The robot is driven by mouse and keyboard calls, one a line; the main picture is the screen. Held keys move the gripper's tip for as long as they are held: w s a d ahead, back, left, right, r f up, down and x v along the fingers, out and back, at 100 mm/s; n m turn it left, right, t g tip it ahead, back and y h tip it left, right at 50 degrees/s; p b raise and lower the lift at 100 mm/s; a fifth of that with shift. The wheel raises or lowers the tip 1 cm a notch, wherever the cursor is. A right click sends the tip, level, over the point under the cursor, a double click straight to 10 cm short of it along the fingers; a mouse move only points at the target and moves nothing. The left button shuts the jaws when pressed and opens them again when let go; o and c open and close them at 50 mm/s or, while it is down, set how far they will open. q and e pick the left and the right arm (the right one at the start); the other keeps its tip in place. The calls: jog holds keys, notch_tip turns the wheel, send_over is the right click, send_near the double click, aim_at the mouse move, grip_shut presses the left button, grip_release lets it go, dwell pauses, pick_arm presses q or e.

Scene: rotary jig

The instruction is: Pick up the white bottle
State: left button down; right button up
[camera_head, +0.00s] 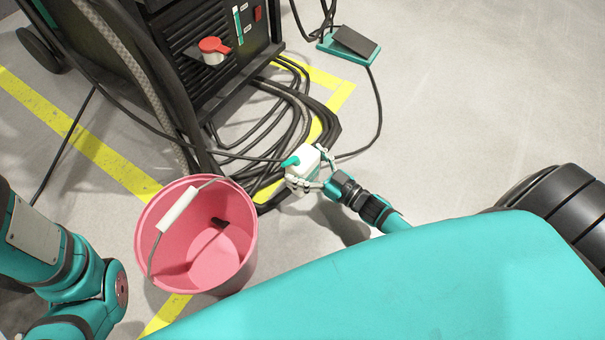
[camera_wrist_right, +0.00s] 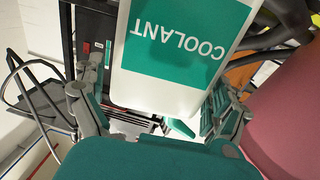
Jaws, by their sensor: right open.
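The white bottle (camera_head: 306,159) with a teal cap is beside the black cables, right of the pink bucket. My right gripper (camera_head: 310,170) is open, with its fingers on either side of the bottle. In the right wrist view the bottle (camera_wrist_right: 182,89) shows a green label reading COOLANT, upside down in the picture. It lies between the spread fingers of the right gripper (camera_wrist_right: 158,98). Whether a finger touches it I cannot tell. The bottle's underside is hidden. My left arm shows at the lower left, but its gripper is out of view.
A pink bucket (camera_head: 210,245) with a white-gripped handle stands close left of the bottle. A black machine (camera_head: 205,95) with a red knob and coiled cables (camera_head: 285,115) stands behind. A foot pedal (camera_head: 350,45) lies farther back.

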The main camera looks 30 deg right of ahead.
jog(key=shift+c, duration=0.3)
jog(key=c, duration=1.4)
jog(key=shift+w+r, duration=0.1)
jog(key=shift+r, duration=0.05)
